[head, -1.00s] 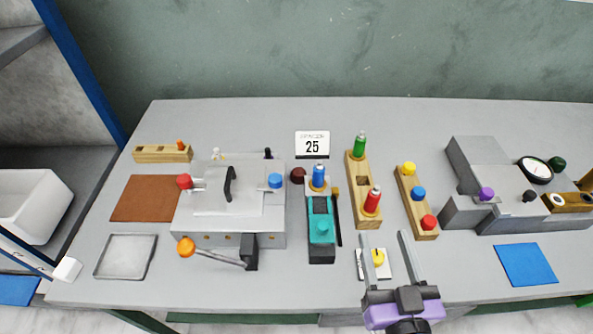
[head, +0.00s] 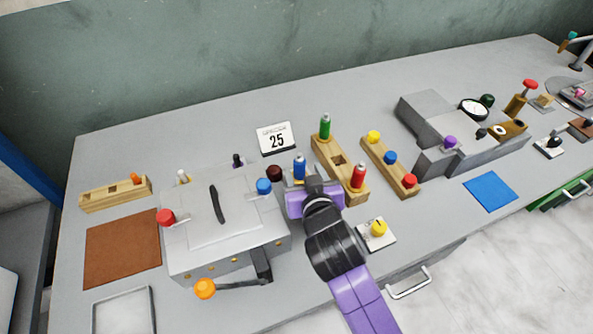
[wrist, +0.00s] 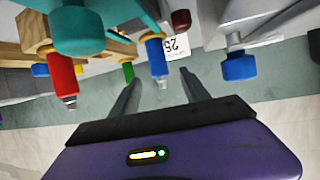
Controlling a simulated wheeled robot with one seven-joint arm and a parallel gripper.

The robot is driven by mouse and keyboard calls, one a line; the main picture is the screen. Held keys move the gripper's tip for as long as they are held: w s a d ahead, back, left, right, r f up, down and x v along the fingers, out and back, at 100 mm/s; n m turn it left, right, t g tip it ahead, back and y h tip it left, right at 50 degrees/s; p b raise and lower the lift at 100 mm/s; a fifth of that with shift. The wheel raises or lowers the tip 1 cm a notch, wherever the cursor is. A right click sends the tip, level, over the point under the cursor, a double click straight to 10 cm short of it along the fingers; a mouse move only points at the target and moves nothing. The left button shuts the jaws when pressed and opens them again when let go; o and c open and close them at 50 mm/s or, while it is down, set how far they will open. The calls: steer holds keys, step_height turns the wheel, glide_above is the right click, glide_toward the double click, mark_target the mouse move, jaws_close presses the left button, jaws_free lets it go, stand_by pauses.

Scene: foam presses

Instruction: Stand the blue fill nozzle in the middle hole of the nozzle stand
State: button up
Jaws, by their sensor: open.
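The blue fill nozzle (head: 299,167) stands upright behind my gripper, left of the nozzle stand. The nozzle stand (head: 328,152) is a wooden block with a green nozzle (head: 325,127) at its far end and a red nozzle (head: 358,177) at its near end. Its middle hole (head: 338,160) is empty. My gripper (head: 312,190) is just in front of the blue nozzle, and its body hides its fingers in the head view. In the wrist view my gripper (wrist: 160,77) is open, with the blue nozzle (wrist: 156,58) in line between its fingertips; I cannot tell if they touch.
A grey press (head: 225,215) with a blue knob (head: 263,186) stands close on the left. A teal device (wrist: 78,30) shows near my gripper in the wrist view. A wooden rack with coloured knobs (head: 390,158) lies right of the stand. A yellow dial (head: 378,229) sits in front.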

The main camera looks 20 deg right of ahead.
mark_target(301, 166)
steer(key=shift+p+x, duration=0.75)
steer(key=shift+x, duration=2.25)
steer(key=shift+f, duration=0.2)
steer(key=shift+c, duration=0.4)
steer(key=shift+r, duration=0.1)
jaws_close()
